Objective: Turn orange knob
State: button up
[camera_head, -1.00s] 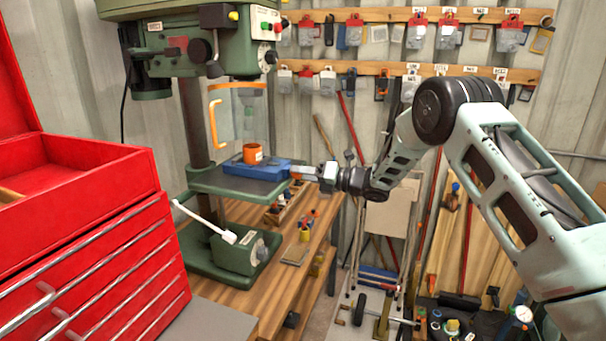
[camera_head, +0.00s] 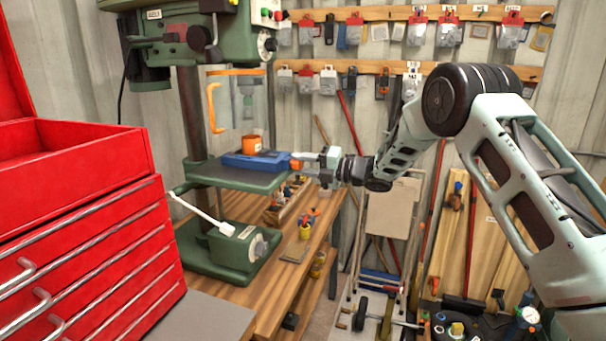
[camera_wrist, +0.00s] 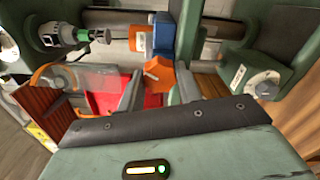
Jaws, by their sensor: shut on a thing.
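The orange knob (camera_head: 296,164) is at the right end of the blue vise (camera_head: 240,161), which sits on the drill press table. My gripper (camera_head: 306,161) reaches in from the right and is shut on the knob. In the wrist view the orange knob (camera_wrist: 158,74) shows between my two fingers (camera_wrist: 160,88), one on each side. The blue vise (camera_wrist: 187,38) lies just beyond it. The fingers cover part of the knob's sides.
An orange cylinder (camera_head: 251,144) stands on the vise. The green drill press (camera_head: 232,252) has a clear guard with an orange handle (camera_head: 215,107) and a white-gripped lever (camera_head: 203,215). A red tool chest (camera_head: 80,220) stands at left. Small items lie on the wooden bench (camera_head: 260,297).

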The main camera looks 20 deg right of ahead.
jog(key=m+b, duration=0.1)
jog(key=m, duration=0.1)
jog(key=shift+f+m, duration=0.15)
jog(key=shift+m, duration=0.25)
jog(key=m, duration=0.3)
jog(key=shift+m, duration=0.3)
jog(key=m, duration=0.3)
jog(key=shift+m, duration=0.3)
jog(key=m, duration=0.2)
jog(key=m+p, duration=0.1)
jog(key=shift+d+r+m, duration=0.1)
jog(key=shift+r+m, duration=0.1)
jog(key=shift+m, duration=0.2)
jog(key=m+p, duration=0.3)
jog(key=m, duration=0.2)
jog(key=m+p, duration=0.2)
jog(key=m, duration=0.3)
jog(key=shift+f, duration=0.1)
jog(key=shift+m, duration=0.4)
jog(key=o, duration=1)
